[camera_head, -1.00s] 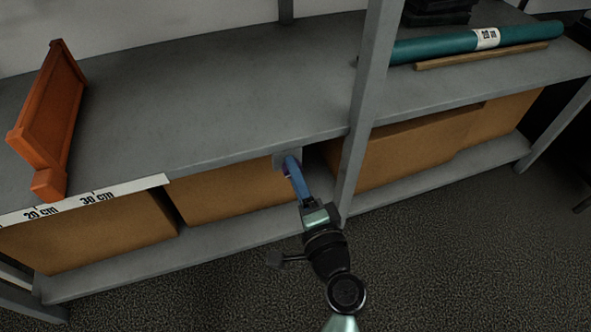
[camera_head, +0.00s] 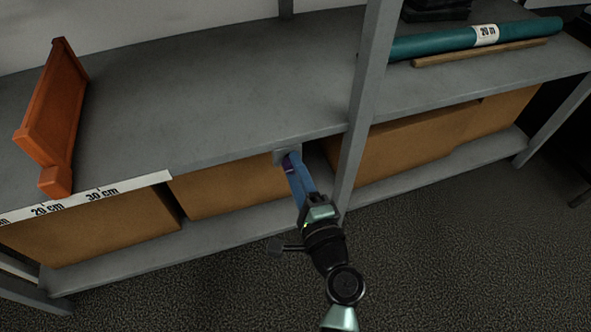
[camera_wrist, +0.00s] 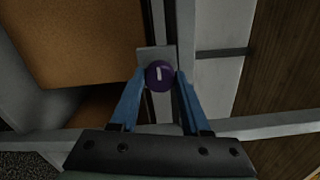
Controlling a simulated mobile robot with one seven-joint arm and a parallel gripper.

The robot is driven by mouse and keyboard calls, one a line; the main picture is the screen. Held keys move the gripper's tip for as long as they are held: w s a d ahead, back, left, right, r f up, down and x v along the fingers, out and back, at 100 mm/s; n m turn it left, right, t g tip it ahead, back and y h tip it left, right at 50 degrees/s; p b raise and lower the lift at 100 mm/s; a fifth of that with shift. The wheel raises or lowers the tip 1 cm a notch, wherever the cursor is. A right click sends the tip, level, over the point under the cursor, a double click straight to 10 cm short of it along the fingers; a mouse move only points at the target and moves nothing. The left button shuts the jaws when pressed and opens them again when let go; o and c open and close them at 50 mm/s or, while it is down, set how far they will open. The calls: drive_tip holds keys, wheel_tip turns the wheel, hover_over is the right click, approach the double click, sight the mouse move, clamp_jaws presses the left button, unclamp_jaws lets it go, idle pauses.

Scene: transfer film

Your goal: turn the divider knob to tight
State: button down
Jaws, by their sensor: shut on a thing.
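The purple knob (camera_wrist: 159,75) has a white line that stands nearly upright in the wrist view. It sits on a small grey plate (camera_wrist: 147,56) at the shelf's front edge. The plate (camera_head: 280,158) also shows in the head view, where the knob is mostly hidden by the fingers. My gripper (camera_head: 291,158) is shut on the knob, with one blue finger on each side of it in the wrist view (camera_wrist: 160,79). An orange divider (camera_head: 56,110) stands on the shelf at the left. I cannot read any tight mark.
A ruler strip (camera_head: 85,199) runs along the shelf's front edge at left. Cardboard boxes (camera_head: 225,190) fill the lower shelf. A grey post (camera_head: 364,100) rises just right of my gripper. A teal roll (camera_head: 440,46) and a wooden stick (camera_head: 480,53) lie farther right.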

drive_tip(key=shift+c, duration=1.9)
unclamp_jaws()
drive_tip(key=p+v, duration=0.3)
drive_tip(key=v, duration=1)
